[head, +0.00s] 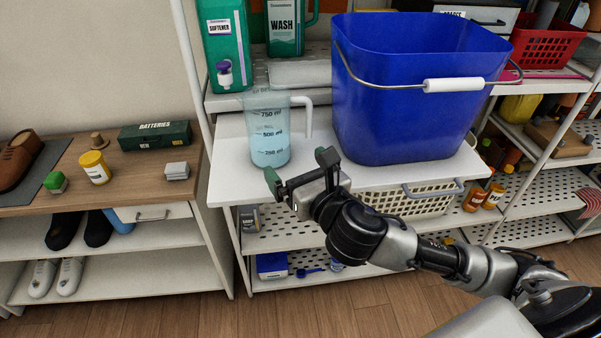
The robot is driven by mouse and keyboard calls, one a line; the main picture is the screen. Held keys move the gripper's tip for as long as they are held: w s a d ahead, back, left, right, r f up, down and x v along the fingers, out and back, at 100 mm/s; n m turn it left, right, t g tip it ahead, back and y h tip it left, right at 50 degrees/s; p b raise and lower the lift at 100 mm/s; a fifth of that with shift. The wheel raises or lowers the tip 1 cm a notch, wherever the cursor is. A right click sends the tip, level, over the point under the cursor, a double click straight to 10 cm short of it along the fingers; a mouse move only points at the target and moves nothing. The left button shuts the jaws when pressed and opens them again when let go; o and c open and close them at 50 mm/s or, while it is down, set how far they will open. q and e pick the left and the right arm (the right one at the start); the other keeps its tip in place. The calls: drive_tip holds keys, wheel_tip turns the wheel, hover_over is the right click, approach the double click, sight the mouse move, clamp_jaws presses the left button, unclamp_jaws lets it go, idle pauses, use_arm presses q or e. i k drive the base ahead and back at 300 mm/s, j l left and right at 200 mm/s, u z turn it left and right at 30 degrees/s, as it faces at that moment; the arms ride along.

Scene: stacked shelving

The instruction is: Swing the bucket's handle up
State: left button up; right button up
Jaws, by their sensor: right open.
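A blue bucket (400,110) stands upright on a white shelf board (226,180). Its wire handle with a white grip (453,85) hangs across the front of the bucket, just below the rim. My right gripper (298,172) is at the front edge of the board, left of and lower than the bucket. Its fingers are apart with nothing between them, and it is clear of the handle. My left gripper is not in view.
A measuring jug (268,130) with pale blue liquid stands left of the bucket, close behind my right gripper. Green detergent bottles (227,45) stand behind it. A cream basket (405,202) sits under the board. A wooden cabinet (130,180) is at the left.

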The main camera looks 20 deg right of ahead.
sight(434, 85)
drive_tip(key=z, duration=1.5)
